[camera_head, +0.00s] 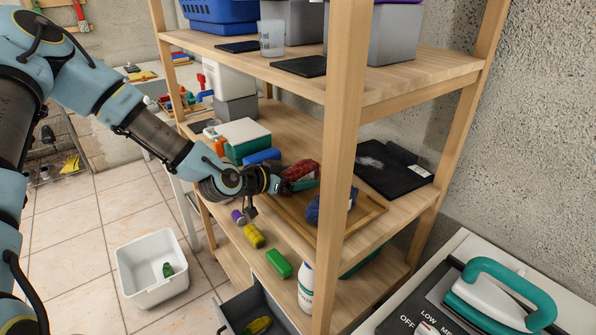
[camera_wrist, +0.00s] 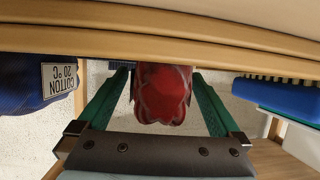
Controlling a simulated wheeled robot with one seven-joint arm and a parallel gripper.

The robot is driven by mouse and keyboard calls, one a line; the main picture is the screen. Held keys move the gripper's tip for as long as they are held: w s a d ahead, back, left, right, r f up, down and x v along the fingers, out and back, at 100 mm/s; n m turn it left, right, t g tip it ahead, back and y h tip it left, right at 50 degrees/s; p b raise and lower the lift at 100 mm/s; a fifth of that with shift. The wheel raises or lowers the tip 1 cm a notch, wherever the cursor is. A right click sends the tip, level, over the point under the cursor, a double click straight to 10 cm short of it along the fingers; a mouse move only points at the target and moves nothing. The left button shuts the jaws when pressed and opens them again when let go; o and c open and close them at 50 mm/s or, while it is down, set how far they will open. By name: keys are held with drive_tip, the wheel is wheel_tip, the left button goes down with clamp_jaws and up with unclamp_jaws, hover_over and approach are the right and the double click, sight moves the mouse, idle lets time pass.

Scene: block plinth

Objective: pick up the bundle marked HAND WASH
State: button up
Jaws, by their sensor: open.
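A red patterned bundle (camera_head: 301,171) lies on the middle shelf, at a wooden tray (camera_head: 283,207). In the wrist view the red bundle (camera_wrist: 163,92) sits between the two green fingers of my gripper (camera_wrist: 160,80), which are open with a finger on each side. I cannot see a label on its visible face. In the head view my gripper (camera_head: 290,180) reaches in from the left, right at the red bundle. A dark blue bundle (camera_head: 331,208) lies to the right in the tray, partly behind the shelf post. In the wrist view the blue bundle (camera_wrist: 36,88) carries a tag reading COTTON 20 °C.
A blue brush-like item (camera_wrist: 280,92) is beside the gripper. A black mat (camera_head: 392,172) lies on the shelf behind the post. A white bin (camera_head: 152,270) stands on the floor.

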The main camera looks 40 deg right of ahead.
drive_tip(key=shift+d+f, duration=0.1)
drive_tip(key=shift+d, duration=0.05)
drive_tip(key=c, duration=1.5)
drive_tip(key=shift+c, duration=0.2)
